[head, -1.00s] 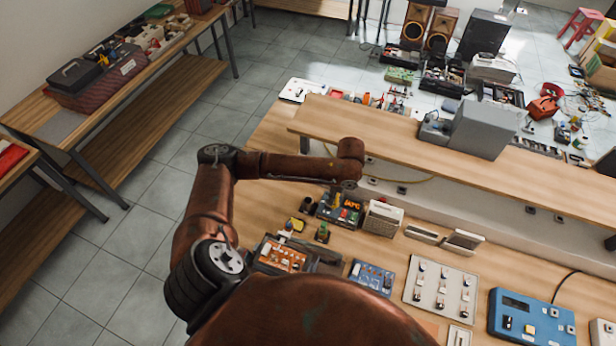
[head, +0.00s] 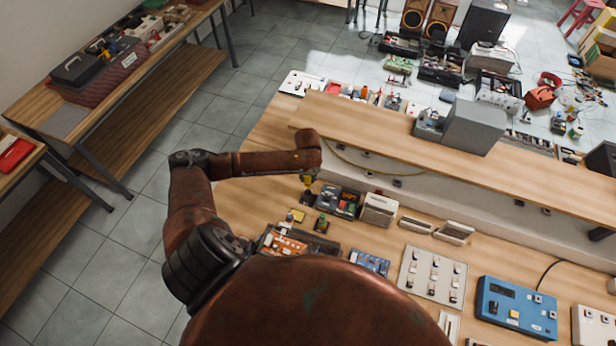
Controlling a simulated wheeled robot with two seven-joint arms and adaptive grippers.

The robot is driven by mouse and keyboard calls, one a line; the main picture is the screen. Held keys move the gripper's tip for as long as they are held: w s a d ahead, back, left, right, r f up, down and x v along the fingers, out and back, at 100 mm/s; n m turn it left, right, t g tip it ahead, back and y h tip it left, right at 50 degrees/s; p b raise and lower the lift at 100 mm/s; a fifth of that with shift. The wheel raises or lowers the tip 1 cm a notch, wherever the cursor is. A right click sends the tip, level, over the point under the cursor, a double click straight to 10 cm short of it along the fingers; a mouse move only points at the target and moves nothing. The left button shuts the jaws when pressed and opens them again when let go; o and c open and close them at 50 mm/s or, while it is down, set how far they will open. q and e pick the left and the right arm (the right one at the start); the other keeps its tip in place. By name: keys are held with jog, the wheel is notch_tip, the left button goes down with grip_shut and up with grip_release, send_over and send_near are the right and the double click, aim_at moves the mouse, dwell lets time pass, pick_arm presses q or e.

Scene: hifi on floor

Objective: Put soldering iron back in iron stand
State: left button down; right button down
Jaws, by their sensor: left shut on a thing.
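My left gripper (head: 307,174) points down at the end of my brown arm, over the back left of the workbench. It is shut on the soldering iron (head: 308,181), of which only a small yellow part shows below the wrist. A small dark object, which looks like the iron stand (head: 306,199), is directly below it on the bench. At this size I cannot tell whether the iron's tip is inside the stand or just above it. My right gripper is out of view.
An open box of parts (head: 339,202) and a pale radio-like unit (head: 379,209) stand right of the stand. A small green-topped item (head: 321,223) and a yellow item (head: 297,215) lie in front. A raised shelf (head: 400,130) runs behind.

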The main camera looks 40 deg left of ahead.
aim_at(308, 186)
pick_arm(q)
jog(key=shift+f+b, duration=0.9)
jog(key=shift+f, duration=0.05)
jog(key=shift+f+b, duration=0.9)
jog(key=shift+f, duration=1.35)
jog(key=c, duration=1.7)
grip_release()
jog(key=o, duration=0.6)
jog(key=shift+c, duration=0.2)
